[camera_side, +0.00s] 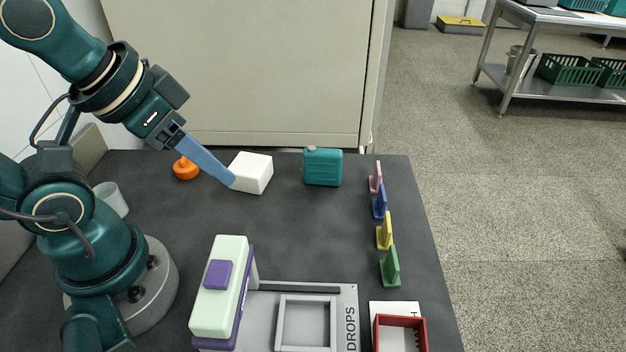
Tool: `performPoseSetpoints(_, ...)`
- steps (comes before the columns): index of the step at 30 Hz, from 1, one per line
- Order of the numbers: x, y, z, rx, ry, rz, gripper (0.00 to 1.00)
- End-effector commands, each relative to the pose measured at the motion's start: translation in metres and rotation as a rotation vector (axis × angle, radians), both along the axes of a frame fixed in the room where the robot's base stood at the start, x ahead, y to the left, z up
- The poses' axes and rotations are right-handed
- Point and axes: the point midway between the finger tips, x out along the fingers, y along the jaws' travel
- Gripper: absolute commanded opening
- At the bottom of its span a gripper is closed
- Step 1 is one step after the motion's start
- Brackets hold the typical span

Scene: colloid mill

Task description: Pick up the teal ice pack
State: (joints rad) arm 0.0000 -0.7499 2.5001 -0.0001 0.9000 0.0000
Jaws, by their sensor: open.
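The teal ice pack (322,168) stands upright on the dark table toward the back, right of a white block. It has a small grey cap at its top left. My gripper (230,182) reaches down from the upper left, its long blue fingers pointing down to the right. The fingertips are beside the white block's left side in the picture, well left of the ice pack and apart from it. The gripper is open and empty, though the fingers overlap in this view and the gap is hard to see.
The white block (251,172) lies between my gripper and the ice pack. An orange knobbed piece (186,168) is at left. Pink, blue, yellow (384,233) and green stands line the right edge. A mint-and-purple device (220,287) and red tray (424,335) are in front.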

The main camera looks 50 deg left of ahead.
Motion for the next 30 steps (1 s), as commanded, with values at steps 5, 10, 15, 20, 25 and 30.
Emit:
performPoseSetpoints(5, 0.0, 0.0, 0.0, 0.0, 0.0, 0.0, 0.81)
performPoseSetpoints(10, 0.0, 0.0, 0.0, 0.0, 0.0, 0.0, 1.0)
performPoseSetpoints(15, 0.0, 0.0, 0.0, 0.007, 0.002, -0.013, 1.0)
performPoseSetpoints(20, -0.001, 0.02, 0.001, 0.159, 0.022, -0.107, 1.0)
performPoseSetpoints(25, 0.006, 0.052, 0.0, 0.433, 0.151, -0.31, 1.0)
performPoseSetpoints(30, 0.025, 0.076, -0.001, 0.702, 0.304, -0.558, 1.0)
